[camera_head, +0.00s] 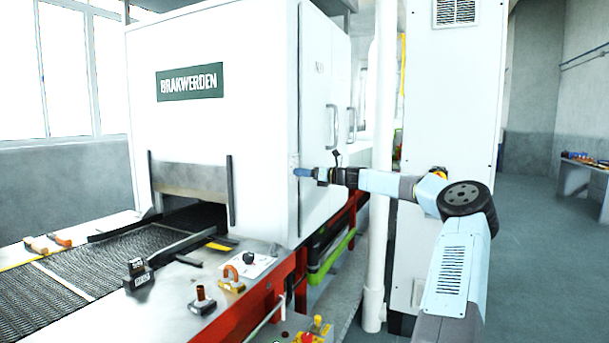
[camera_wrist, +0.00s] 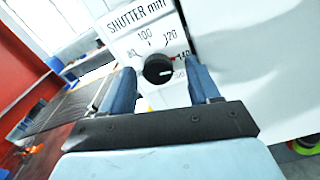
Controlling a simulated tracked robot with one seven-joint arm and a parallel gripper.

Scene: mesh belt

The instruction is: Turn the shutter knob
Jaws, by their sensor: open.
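The shutter knob (camera_wrist: 157,68) is a round black dial on a white panel marked "SHUTTER mm" (camera_wrist: 138,17) in the wrist view. Numbers including 80, 100 and 120 arc around it. A red mark at the knob's right side points towards a number right of 120 that is hard to read. My gripper (camera_wrist: 160,82) is open, with one blue finger on each side of the knob. I cannot tell whether either finger touches it. In the head view my gripper (camera_head: 303,173) is at the white oven's front right edge, and the knob is not distinguishable there.
The white oven (camera_head: 225,125) has a metal shutter plate (camera_head: 190,181) above its mesh belt (camera_head: 55,285). Door handles (camera_head: 332,122) are near my arm. A knob on a white plate (camera_head: 249,258) and small parts lie on the front ledge. A white pipe (camera_head: 376,230) stands behind my arm.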

